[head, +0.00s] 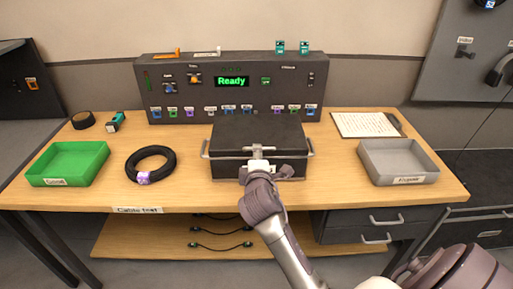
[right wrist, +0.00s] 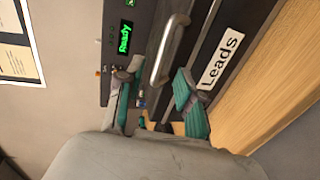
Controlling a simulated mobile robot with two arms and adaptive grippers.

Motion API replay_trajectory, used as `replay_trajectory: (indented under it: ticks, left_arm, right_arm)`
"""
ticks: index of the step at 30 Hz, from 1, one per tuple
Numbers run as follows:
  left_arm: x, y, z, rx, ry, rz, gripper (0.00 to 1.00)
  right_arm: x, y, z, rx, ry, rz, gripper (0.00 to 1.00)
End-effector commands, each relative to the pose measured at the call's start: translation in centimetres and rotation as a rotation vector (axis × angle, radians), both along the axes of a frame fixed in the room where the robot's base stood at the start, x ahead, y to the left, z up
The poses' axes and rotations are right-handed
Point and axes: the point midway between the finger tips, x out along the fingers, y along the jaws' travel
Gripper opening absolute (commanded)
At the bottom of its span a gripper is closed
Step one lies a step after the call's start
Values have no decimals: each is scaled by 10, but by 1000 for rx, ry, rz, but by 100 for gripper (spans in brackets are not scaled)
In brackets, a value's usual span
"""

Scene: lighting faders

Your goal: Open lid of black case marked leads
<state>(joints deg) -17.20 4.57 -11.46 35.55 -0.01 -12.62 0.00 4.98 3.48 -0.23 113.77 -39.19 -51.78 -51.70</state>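The black case (head: 232,133) stands on the bench in the middle, its lid down. In the head view a metal bar handle (head: 222,157) crosses its front, and my right gripper hides part of that front. The right wrist view shows the white "Leads" label (right wrist: 221,57) on the case and the metal handle (right wrist: 171,48). My right gripper (head: 257,162) is at the front of the case. In the right wrist view its teal-padded fingers (right wrist: 160,88) are spread, with the handle's near end between them; I cannot tell whether they touch it. My left gripper is not in view.
A control panel (head: 232,97) reading "Ready" stands behind the case. A green tray (head: 67,178) and a black cable coil (head: 133,165) with a purple tag are left. A grey tray (head: 401,179) and a clipboard (head: 368,124) are right. Bare bench lies on both sides of the case.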

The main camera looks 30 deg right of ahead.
Motion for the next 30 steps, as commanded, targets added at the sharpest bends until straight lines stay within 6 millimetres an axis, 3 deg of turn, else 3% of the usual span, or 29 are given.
replay_trajectory:
  ticks: [3,9,20,21,27,30]
  left_arm:
    - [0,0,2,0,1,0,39]
    - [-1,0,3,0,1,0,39]
    - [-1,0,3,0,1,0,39]
    - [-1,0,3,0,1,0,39]
    - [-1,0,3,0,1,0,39]
    - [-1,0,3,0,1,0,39]
  right_arm:
    - [20,-11,-4,-2,1,0,37]
    - [39,-23,-10,-1,1,0,37]
    - [44,-26,-11,1,-1,2,37]
    - [44,-26,-11,0,0,2,35]
    - [44,-26,-11,0,0,2,2]
    - [44,-26,-11,1,1,2,0]
